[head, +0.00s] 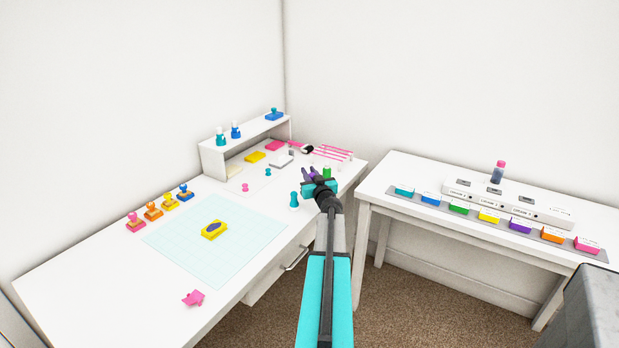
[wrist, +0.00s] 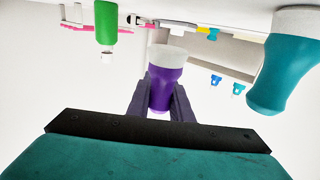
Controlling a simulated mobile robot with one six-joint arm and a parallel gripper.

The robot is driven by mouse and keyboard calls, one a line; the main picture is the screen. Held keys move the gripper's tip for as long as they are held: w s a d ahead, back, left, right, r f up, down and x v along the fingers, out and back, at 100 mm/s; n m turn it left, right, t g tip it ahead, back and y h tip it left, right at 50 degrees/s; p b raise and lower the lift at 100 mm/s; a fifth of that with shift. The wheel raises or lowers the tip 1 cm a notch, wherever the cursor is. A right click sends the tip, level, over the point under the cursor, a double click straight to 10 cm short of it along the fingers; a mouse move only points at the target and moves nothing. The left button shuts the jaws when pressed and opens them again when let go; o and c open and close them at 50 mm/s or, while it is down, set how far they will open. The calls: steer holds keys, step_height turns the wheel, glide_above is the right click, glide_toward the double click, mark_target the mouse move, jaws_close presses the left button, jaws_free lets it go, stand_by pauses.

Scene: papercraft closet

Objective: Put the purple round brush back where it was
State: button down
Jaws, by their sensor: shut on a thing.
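The purple round brush (wrist: 163,88) shows in the wrist view, a purple body with a whitish end. My gripper (wrist: 161,101) is shut on its purple body, one dark purple finger on each side. The wrist picture looks upside down, with the table along its top; the brush's whitish end faces the table. I cannot tell whether it touches. In the head view my gripper (head: 310,174) is over the desk's right part, beside a green bottle-like item (head: 326,172); the brush is hard to tell from the fingers there. A teal round brush-like piece (head: 294,200) stands nearby.
A small shelf (head: 250,132) with stamps stands at the desk's back. Pink racks (head: 331,155) lie behind my gripper. A pale cutting mat (head: 190,248) carries a yellow block (head: 214,230). A second table (head: 400,171) on the right holds coloured blocks.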

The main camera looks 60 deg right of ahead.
steer(key=shift+w+d+f, duration=0.1)
steer(key=shift+w+d, duration=0.3)
steer(key=shift+d, duration=0.25)
steer(key=shift+w+d+f, duration=0.1)
steer(key=shift+w+d, duration=0.3)
steer(key=shift+d, duration=0.25)
steer(key=shift+w+d, duration=0.25)
steer(key=shift+d, duration=0.2)
steer(key=shift+a+f+b, duration=0.1)
steer(key=shift+f+b, duration=0.25)
steer(key=shift+f, duration=1.4)
steer(key=shift+f, duration=0.15)
steer(key=c, duration=1.6)
jaws_free()
